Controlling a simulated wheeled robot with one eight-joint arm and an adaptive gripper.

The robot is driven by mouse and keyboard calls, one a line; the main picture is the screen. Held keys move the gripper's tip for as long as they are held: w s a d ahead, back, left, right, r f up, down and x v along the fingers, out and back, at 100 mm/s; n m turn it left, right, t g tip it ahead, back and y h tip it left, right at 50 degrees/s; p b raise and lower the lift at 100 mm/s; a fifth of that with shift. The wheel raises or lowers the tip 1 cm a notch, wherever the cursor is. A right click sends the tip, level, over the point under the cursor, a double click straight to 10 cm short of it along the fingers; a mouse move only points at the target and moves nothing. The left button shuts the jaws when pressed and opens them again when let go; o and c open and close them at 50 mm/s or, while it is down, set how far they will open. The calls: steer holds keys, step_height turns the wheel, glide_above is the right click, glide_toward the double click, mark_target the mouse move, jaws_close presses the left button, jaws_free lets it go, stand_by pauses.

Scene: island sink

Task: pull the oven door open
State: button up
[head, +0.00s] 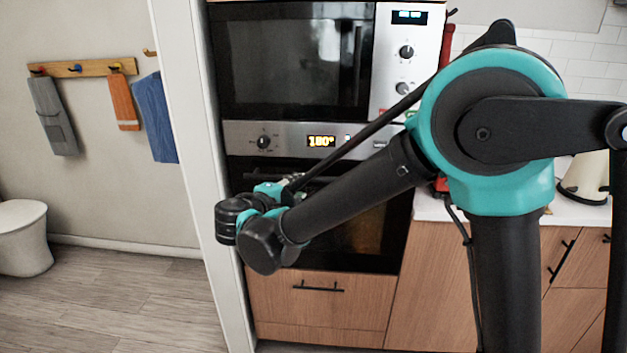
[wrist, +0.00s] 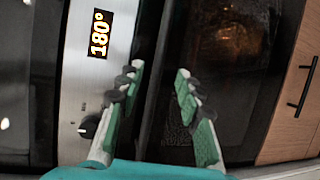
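The oven door (head: 378,240) is black glass and looks shut below the control panel, which reads 180°; my arm crosses in front of it. In the wrist view, turned on its side, the door (wrist: 230,70) fills the right of centre. A dark bar that looks like the oven handle (wrist: 152,105) runs up the middle beside the panel. My gripper (wrist: 160,70) is open, with its teal fingers apart on either side of this bar. I cannot tell whether they touch it. In the head view the fingers are mostly hidden by my arm.
A microwave (head: 295,60) is built in above the oven. A wooden drawer (head: 320,300) with a black handle is below. A white wall edge (head: 190,130) stands close on the left, with open floor (head: 120,300) beyond it. A counter (head: 430,208) is on the right.

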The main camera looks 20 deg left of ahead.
mark_target(312, 180)
steer(key=x, duration=0.9)
steer(key=shift+w, duration=0.15)
jaws_close()
